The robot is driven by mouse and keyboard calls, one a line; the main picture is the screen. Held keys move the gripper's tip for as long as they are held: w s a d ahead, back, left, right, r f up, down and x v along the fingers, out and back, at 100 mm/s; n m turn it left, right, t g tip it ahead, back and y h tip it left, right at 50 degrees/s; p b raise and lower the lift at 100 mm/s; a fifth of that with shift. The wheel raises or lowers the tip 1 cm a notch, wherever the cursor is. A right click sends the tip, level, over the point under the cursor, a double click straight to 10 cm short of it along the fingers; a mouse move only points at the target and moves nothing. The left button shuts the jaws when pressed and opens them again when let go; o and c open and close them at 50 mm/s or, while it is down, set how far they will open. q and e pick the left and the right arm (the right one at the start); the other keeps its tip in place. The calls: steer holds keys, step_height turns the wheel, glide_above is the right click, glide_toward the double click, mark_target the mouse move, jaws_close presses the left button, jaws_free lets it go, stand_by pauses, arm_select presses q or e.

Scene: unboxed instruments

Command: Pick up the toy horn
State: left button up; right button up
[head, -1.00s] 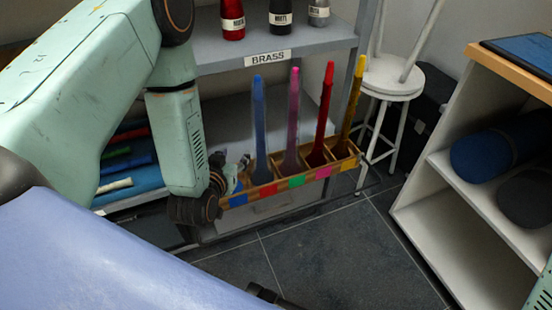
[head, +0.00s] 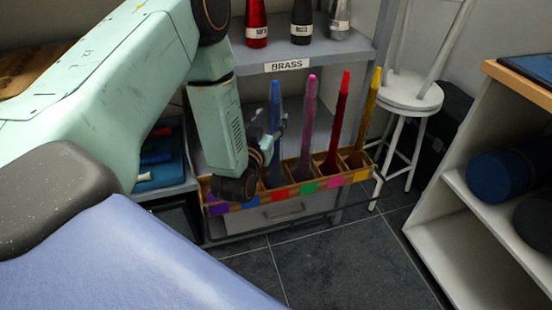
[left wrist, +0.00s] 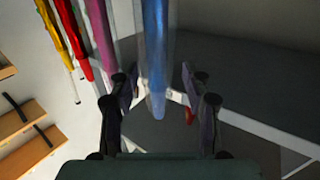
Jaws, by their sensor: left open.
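Several long toy horns stand upright in a wooden rack (head: 330,184) with coloured label squares: a blue horn (head: 275,103), a pink horn (head: 306,135), a red horn (head: 338,122) and a yellow horn (head: 368,112). My left gripper (head: 270,135) is open at the blue horn, at the rack's left part. In the left wrist view, the blue horn (left wrist: 157,50) runs between the two spread fingers of my left gripper (left wrist: 158,88), with gaps at both sides. The pink horn (left wrist: 100,38) is just left of the fingers. My right gripper is not in view.
Bottles (head: 301,22) stand on the grey shelf above, labelled BRASS (head: 287,65). A white stool (head: 410,92) is behind the rack's right end. A white shelf unit (head: 470,225) holds dark rolls at right. Open tiled floor (head: 340,255) lies in front.

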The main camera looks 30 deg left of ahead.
mark_target(274, 115)
arm_select(q)
steer(key=x, duration=0.3)
steer(key=shift+w+b, duration=0.35)
steer(key=shift+w, duration=0.05)
steer(key=shift+s, duration=0.1)
jaws_close()
stand_by(0.3)
